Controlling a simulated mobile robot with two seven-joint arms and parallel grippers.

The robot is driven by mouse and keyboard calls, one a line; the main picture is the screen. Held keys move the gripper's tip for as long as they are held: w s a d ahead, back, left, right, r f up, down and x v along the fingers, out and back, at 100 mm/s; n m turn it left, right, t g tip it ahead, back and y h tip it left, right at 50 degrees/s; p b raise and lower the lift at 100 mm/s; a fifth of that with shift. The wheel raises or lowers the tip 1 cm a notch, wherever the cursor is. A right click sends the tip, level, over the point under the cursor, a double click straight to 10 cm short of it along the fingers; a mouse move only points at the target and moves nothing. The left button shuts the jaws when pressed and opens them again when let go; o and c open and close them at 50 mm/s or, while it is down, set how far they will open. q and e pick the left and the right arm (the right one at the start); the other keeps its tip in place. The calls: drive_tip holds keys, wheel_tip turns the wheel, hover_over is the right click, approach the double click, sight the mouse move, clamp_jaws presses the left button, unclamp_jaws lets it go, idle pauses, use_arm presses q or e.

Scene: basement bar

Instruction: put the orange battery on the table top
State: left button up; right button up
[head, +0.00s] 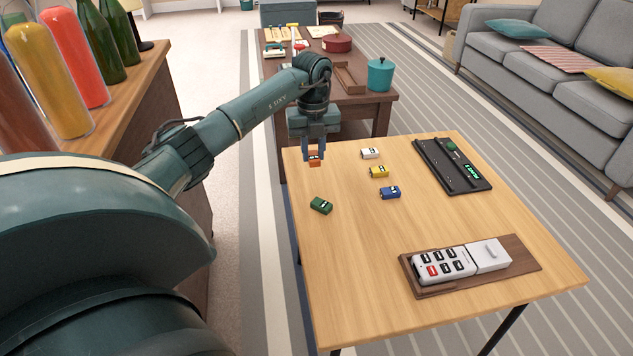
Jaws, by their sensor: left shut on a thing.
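The orange battery (315,161) is a small block between the fingertips of my left gripper (314,156). The gripper points down and is shut on it, over the far left part of the light wooden table top (345,240). I cannot tell whether the battery touches the table or is a little above it. Other small batteries lie on the table: white (370,153), yellow (379,171), blue (390,192) and green (321,205). My right gripper is not in view.
A black charger-like device (452,165) lies at the table's far right. A grey remote (443,267) lies on a dark wooden tray (520,262) at the near right. A dark wooden table (350,105) stands behind. The near left table area is clear.

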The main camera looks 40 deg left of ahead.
sight(314, 182)
use_arm(q)
wheel_tip(314, 182, down, 2)
drive_tip(key=shift+f, duration=0.2)
wheel_tip(314, 182, down, 4)
drive_tip(key=shift+r+b, duration=0.1)
drive_tip(key=shift+b, duration=0.85)
drive_tip(key=shift+f, duration=0.3)
drive_tip(key=shift+r, duration=0.1)
drive_tip(key=o, duration=1)
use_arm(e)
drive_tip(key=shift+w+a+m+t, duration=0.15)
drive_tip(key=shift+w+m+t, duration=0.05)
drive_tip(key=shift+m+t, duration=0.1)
